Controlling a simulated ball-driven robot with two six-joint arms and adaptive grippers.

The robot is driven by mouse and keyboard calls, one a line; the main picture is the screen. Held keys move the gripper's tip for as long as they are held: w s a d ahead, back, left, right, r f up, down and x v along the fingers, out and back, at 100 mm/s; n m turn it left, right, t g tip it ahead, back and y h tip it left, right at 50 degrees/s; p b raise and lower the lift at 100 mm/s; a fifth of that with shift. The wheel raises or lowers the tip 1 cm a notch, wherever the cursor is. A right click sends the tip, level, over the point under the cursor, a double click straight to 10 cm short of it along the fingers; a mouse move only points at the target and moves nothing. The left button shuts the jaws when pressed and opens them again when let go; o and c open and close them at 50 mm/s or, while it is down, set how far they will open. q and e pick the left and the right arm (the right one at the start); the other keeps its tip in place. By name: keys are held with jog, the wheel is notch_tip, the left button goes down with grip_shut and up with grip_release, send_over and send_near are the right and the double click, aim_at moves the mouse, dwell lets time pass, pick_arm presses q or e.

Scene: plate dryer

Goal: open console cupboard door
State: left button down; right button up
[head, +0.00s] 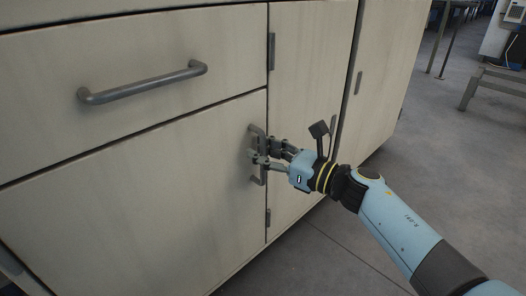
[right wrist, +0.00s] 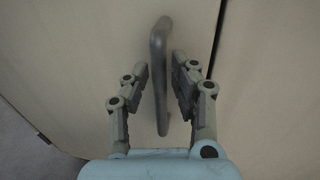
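The pale cupboard door (head: 150,200) lies under the drawer front and looks flush with the cabinet. Its upright dark bar handle (head: 258,172) is near the door's right edge. In the right wrist view the handle (right wrist: 159,60) runs upright between my two fingers. My right gripper (head: 264,152) is at the handle, with its fingers on either side of it. The right gripper (right wrist: 158,82) is open, with gaps showing between the handle and both fingers. The fingers hide part of the handle in the head view. My left gripper is not in view.
A drawer front (head: 40,65) with a horizontal bar handle (head: 143,83) is above the door. Another cabinet panel (head: 305,70) is to the right. Grey floor (head: 440,150) is open to the right, with a metal bench (head: 490,85) further back.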

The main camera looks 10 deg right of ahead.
grip_shut()
dwell(0.3)
